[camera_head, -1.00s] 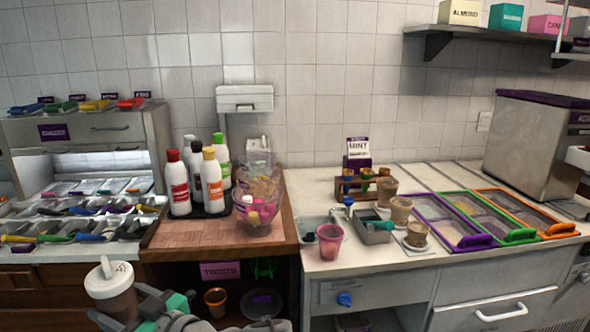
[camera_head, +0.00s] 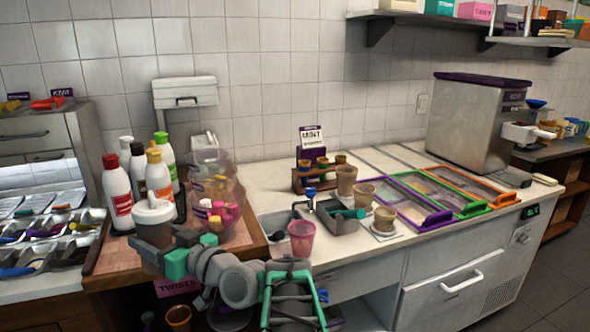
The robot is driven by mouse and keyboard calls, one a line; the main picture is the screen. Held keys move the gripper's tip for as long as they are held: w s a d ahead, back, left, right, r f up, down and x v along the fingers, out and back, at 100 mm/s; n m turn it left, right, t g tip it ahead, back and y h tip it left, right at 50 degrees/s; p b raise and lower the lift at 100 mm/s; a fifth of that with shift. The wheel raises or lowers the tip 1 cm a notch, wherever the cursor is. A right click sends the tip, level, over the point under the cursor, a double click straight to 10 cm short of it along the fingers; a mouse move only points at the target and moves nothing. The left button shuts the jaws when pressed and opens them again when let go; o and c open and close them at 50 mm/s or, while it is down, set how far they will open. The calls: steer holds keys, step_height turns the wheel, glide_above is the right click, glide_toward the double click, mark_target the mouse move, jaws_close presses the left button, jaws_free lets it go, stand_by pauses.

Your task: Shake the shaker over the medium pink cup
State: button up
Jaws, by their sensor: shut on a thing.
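The shaker (camera_head: 153,214) has a white lid and a brown, see-through body. It is upright at the lower left, in front of the bottles. My gripper (camera_head: 168,252), with grey and teal parts, comes from the right and is shut on the shaker's body, hiding part of it. The pink cup (camera_head: 302,240) stands upright on the white counter, right of the shaker and apart from it. I cannot see to the bottom of the cup.
Several sauce bottles (camera_head: 118,198) and a clear bowl of colourful items (camera_head: 217,212) stand on the wooden counter behind the shaker. A grey tray (camera_head: 335,216) and tan cups (camera_head: 384,219) are right of the pink cup. Topping bins (camera_head: 424,212) lie farther right.

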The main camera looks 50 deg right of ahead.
steer(key=s+d+r+m+h+b, duration=0.1)
steer(key=s+d+r+m+h, duration=0.2)
steer(key=d, duration=0.9)
steer(key=s+d+r+m+h+b, duration=0.2)
steer(key=s+d+r+m, duration=0.15)
steer(key=d, duration=0.75)
steer(key=s+d+r+m+h+b, duration=0.1)
steer(key=s+d+r+m+h, duration=0.2)
steer(key=d, duration=0.9)
steer(key=a+f+m+p, duration=0.3)
steer(key=a+m+p, duration=0.2)
steer(key=m+p, duration=0.75)
steer(key=shift+d+f+m+p, duration=1.5)
steer(key=shift+f+m+p, duration=0.5)
steer(key=shift+m+p, duration=3.2)
step_height(320, 180, up, 7)
steer(key=n+p, duration=0.1)
steer(key=p, duration=0.7)
step_height(320, 180, down, 7)
steer(key=b, duration=0.5)
steer(key=shift+g+y+b, duration=0.3)
steer(key=shift+b, duration=0.05)
